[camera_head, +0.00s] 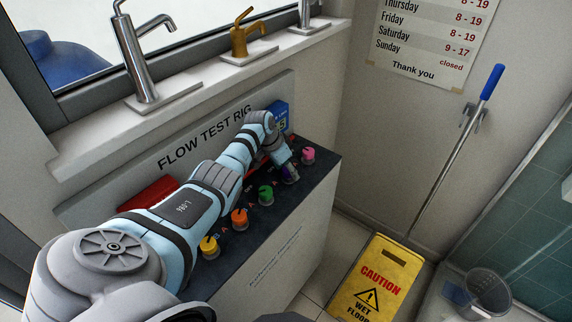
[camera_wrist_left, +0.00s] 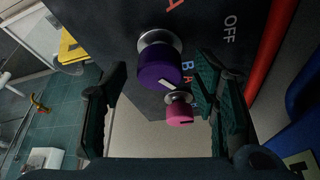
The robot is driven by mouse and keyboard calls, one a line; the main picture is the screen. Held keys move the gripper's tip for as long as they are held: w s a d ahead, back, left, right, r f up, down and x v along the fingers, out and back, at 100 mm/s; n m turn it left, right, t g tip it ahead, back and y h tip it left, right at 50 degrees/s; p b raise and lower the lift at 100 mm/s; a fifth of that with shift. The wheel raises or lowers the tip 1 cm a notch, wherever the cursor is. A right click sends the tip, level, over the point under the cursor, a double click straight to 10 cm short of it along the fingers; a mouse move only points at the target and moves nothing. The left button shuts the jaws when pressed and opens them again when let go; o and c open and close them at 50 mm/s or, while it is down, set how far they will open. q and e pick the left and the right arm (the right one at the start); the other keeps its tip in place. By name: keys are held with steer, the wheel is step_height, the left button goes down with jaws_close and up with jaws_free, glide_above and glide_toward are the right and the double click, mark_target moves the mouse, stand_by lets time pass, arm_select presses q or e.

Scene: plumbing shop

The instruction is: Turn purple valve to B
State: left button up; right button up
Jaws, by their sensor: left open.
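The purple valve (camera_head: 291,175) is a round knob on the dark top of the flow test rig, mostly hidden by my left gripper (camera_head: 285,163) in the head view. In the left wrist view the purple valve (camera_wrist_left: 158,66) shows large, with a white mark on its lower edge. A red A is above it, a blue B (camera_wrist_left: 187,66) is to its right and OFF (camera_wrist_left: 231,28) is farther right. My left gripper is open, its fingers on either side of the knob and apart from it in that view. My right gripper is not seen.
A pink valve (camera_head: 308,156) stands just beyond the purple one. Green (camera_head: 265,195), orange (camera_head: 239,218) and yellow (camera_head: 209,246) valves line the near edge. A red pipe (camera_wrist_left: 270,50) runs close to the right finger. A blue box (camera_head: 279,113) stands behind.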

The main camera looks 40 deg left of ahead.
arm_select(q)
steer(key=v, duration=1.1)
steer(key=shift+r, duration=0.4)
steer(key=shift+s, duration=0.1)
